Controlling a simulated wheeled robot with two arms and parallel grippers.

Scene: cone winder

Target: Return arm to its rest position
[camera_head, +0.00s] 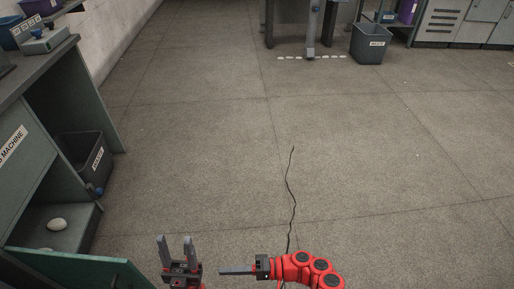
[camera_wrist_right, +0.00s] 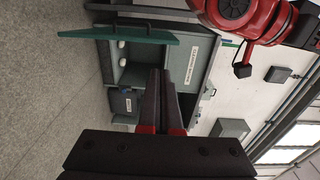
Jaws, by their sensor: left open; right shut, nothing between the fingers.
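My left gripper (camera_head: 174,240) is at the bottom of the head view, fingers pointing up the picture and spread apart with nothing between them. My right gripper (camera_head: 221,271) is just right of it. It lies sideways on the bent red right arm (camera_head: 303,264) and points left toward the left gripper, with a small gap between them. In the right wrist view, the right gripper's dark fingers (camera_wrist_right: 166,76) lie together with nothing held. Both grippers are over open floor and touch nothing that I can see.
A grey machine cabinet (camera_head: 32,190) stands at left, with an open green door (camera_head: 80,268), a dark bin (camera_head: 84,160) and a white rounded object (camera_head: 57,224). Another bin (camera_head: 370,43) stands far back. The floor (camera_head: 230,130) between is clear, with a thin dark line.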

